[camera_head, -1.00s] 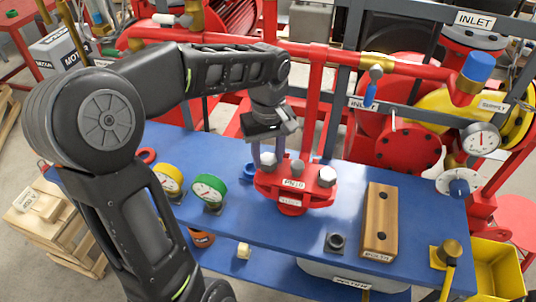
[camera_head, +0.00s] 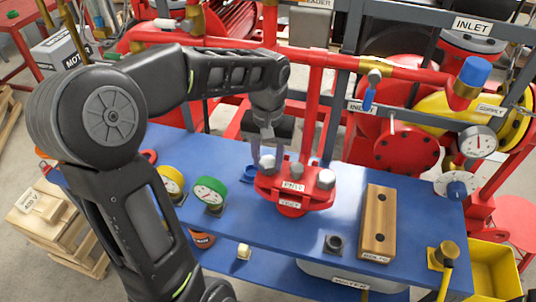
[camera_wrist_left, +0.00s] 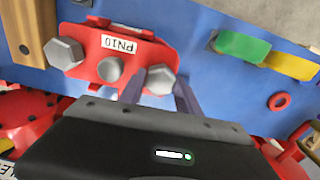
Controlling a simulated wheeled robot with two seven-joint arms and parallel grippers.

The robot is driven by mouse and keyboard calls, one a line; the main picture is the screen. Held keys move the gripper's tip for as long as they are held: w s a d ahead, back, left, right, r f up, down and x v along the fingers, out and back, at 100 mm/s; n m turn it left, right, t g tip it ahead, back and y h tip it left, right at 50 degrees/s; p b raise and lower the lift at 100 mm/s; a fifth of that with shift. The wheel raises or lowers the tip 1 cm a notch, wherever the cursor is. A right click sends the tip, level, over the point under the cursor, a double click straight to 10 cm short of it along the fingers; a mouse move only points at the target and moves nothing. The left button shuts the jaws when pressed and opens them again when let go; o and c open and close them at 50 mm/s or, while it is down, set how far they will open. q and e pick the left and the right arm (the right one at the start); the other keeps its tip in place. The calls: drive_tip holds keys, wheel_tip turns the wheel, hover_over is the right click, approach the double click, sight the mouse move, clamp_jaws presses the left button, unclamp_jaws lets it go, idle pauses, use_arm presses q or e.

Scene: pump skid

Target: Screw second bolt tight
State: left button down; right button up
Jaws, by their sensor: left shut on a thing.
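A red flange (camera_head: 290,205) with a PN10 label stands upright on the blue bench. It carries a hex bolt at its right end (camera_head: 326,179) and a smaller grey round-topped part in the middle (camera_head: 297,170). My left gripper (camera_head: 267,158) comes down from above at the flange's left end, shut on the bolt there (camera_head: 268,163). In the left wrist view, the two fingers (camera_wrist_left: 160,88) stand either side of this bolt's hex head (camera_wrist_left: 161,78). The other hex bolt (camera_wrist_left: 65,52) is at the left there. My right gripper is not in view.
A wooden block with dark holes (camera_head: 378,222) and a black ring-like part (camera_head: 334,243) stand right of the flange. A red pipe (camera_head: 315,110) rises behind the flange. The bench front is mostly clear.

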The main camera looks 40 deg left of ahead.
use_arm(q)
drive_tip(key=m+p, duration=0.1)
drive_tip(key=m, duration=0.4)
drive_tip(key=shift+r+m, duration=0.15)
drive_tip(key=shift+m, duration=0.15)
drive_tip(key=m, duration=0.3)
drive_tip(key=shift+p, duration=0.35)
drive_tip(key=c, duration=0.8)
unclamp_jaws()
drive_tip(key=shift+o, duration=0.2)
wheel_tip(320, 180, up, 8)
drive_tip(key=shift+f+b, duration=0.25)
drive_tip(key=shift+b, duration=0.25)
